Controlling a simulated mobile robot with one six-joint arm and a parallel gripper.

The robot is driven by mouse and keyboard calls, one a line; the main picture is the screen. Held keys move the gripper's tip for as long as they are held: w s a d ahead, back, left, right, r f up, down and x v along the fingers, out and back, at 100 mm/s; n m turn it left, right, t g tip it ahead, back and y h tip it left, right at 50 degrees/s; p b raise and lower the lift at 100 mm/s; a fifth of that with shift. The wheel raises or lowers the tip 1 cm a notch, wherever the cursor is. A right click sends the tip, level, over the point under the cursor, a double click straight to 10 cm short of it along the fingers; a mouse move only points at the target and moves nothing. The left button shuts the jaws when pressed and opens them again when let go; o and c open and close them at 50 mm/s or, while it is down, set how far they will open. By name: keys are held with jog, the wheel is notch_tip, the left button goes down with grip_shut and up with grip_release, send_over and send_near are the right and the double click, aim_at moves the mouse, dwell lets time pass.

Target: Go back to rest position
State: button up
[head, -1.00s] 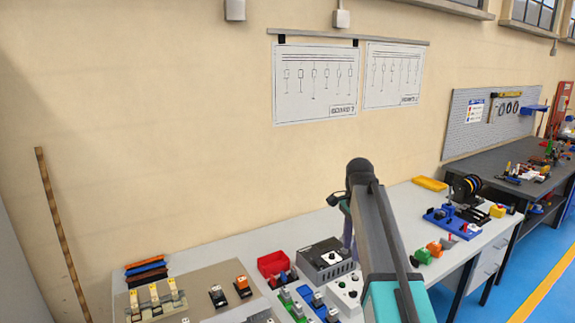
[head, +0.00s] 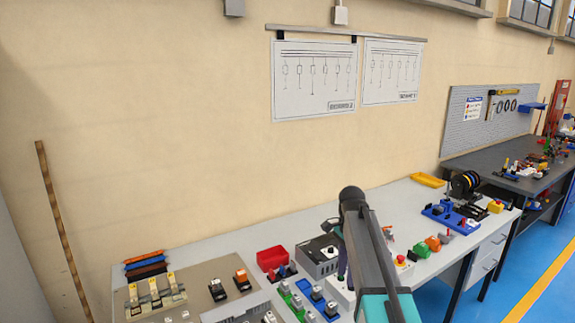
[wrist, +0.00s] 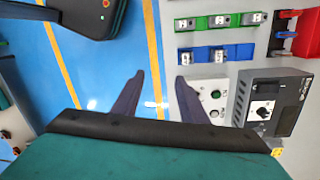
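My gripper (wrist: 159,80) is open in the wrist view. Its two dark fingers are spread apart with nothing between them. Past the fingertips I see the blue floor and the edge of the grey workbench. In the head view my arm reaches over the front of the workbench (head: 400,197), and its own links mostly hide the gripper. A grey box with a black knob (wrist: 268,106) sits beside the gripper on the right of the wrist view. It also shows in the head view (head: 319,254), left of my arm.
Green and blue rails (wrist: 222,22) carry grey modules on the bench. A red bin (head: 272,258) stands near the grey box. A blue fixture (head: 450,217) and a yellow tray (head: 428,180) lie right of my arm. The wall behind is bare below two posters.

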jog(key=s+f+n+g+b, duration=0.1)
jog(key=s+f+b, duration=0.1)
jog(key=s+f, duration=0.65)
jog(key=s+a+f+g+b, duration=0.15)
jog(key=s+f, duration=0.25)
jog(key=f, duration=1)
jog(key=s+f+n+g+b, duration=0.15)
jog(key=s+f, duration=0.45)
jog(key=f, duration=0.6)
jog(key=s+f+n+b, duration=0.1)
jog(key=s+f+n, duration=0.5)
jog(key=s+f, duration=0.4)
jog(key=s+f+n+b, duration=0.1)
jog(key=s+f+n, duration=0.5)
jog(key=s+f, duration=0.4)
jog(key=s, duration=0.6)
jog(key=shift+b, duration=0.4)
